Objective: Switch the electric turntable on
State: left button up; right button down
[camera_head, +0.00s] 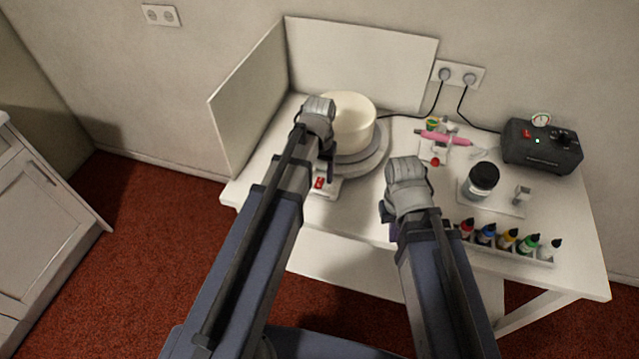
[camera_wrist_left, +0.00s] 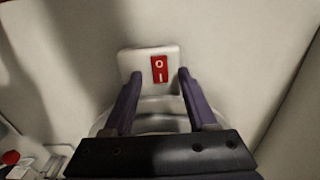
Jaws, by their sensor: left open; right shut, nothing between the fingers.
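The electric turntable (camera_head: 377,162) stands on the white table with a plain cream cake (camera_head: 354,122) on its plate. Its red rocker switch (camera_head: 319,183) sits on a white box at the turntable's front. In the left wrist view the switch (camera_wrist_left: 159,69) shows the marks O and I; which end is pressed in, I cannot tell. My left gripper (camera_head: 329,172) is open, close to the switch. In the left wrist view its purple fingers (camera_wrist_left: 160,75) stand on either side of the switch, with nothing held. My right gripper (camera_head: 388,212) is shut and empty near the table's front edge, its fingers mostly hidden.
White panels (camera_head: 362,62) stand behind and left of the turntable. To the right are a pink airbrush (camera_head: 443,138), a dark jar (camera_head: 482,181), a black compressor (camera_head: 541,147) and a row of colour bottles (camera_head: 508,240). Black cables run to the wall sockets (camera_head: 458,74).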

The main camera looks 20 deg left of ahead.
pick_arm(q)
jog(key=shift+f+b, duration=0.35)
jog(key=shift+f, duration=0.4)
